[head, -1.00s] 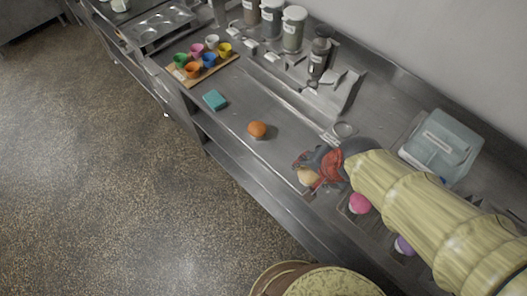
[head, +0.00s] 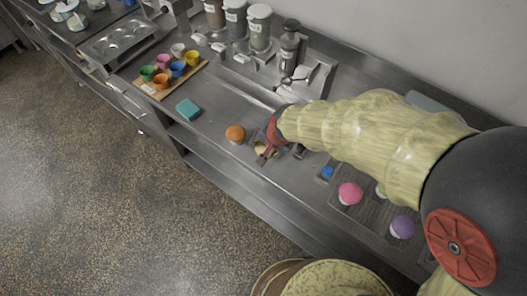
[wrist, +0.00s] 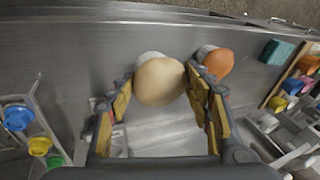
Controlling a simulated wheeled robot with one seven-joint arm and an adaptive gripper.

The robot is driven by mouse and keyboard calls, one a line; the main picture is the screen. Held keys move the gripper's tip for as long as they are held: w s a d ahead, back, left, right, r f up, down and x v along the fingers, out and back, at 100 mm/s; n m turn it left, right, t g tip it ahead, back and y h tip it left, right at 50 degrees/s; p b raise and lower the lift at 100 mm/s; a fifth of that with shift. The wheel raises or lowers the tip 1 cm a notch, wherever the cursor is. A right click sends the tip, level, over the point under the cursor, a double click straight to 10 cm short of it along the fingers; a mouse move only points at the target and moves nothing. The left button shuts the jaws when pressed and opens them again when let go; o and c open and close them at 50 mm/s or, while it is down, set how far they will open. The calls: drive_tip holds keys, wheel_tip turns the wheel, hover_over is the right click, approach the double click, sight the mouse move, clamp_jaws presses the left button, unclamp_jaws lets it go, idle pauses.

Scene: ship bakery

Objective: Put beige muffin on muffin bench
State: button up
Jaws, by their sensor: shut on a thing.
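My gripper (head: 267,151) is shut on the beige muffin (wrist: 160,82), which sits between its padded fingers in the wrist view. In the head view only a small part of the beige muffin (head: 262,148) shows behind the fingers. The muffin is low over the steel bench (head: 225,112); I cannot tell whether it touches the surface. An orange muffin (head: 235,133) stands on the bench just left of my gripper. In the wrist view the orange muffin (wrist: 218,63) is right beside the right finger, with a small gap to the beige muffin.
A teal block (head: 188,110) and a wooden board with several coloured cups (head: 139,84) lie farther left. A pink muffin (head: 349,193) and a purple muffin (head: 402,227) stand in a dark tray on the right. Jars (head: 259,27) and a dispenser line the back. Bare bench lies around the teal block.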

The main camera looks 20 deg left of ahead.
sight(264, 151)
drive_tip(key=shift+w+a+f, duration=0.35)
drive_tip(key=shift+a+f, duration=0.05)
drive_tip(key=shift+f, duration=0.25)
drive_tip(key=shift+w+a+f, duration=0.15)
drive_tip(key=shift+a+f, duration=0.05)
drive_tip(key=shift+f, duration=0.35)
drive_tip(key=shift+f+b, duration=0.7)
drive_tip(key=shift+f, duration=0.55)
drive_tip(key=shift+f, duration=0.2)
drive_tip(key=o, duration=0.7)
drive_tip(key=shift+o, duration=0.8)
drive_tip(key=shift+r, duration=0.15)
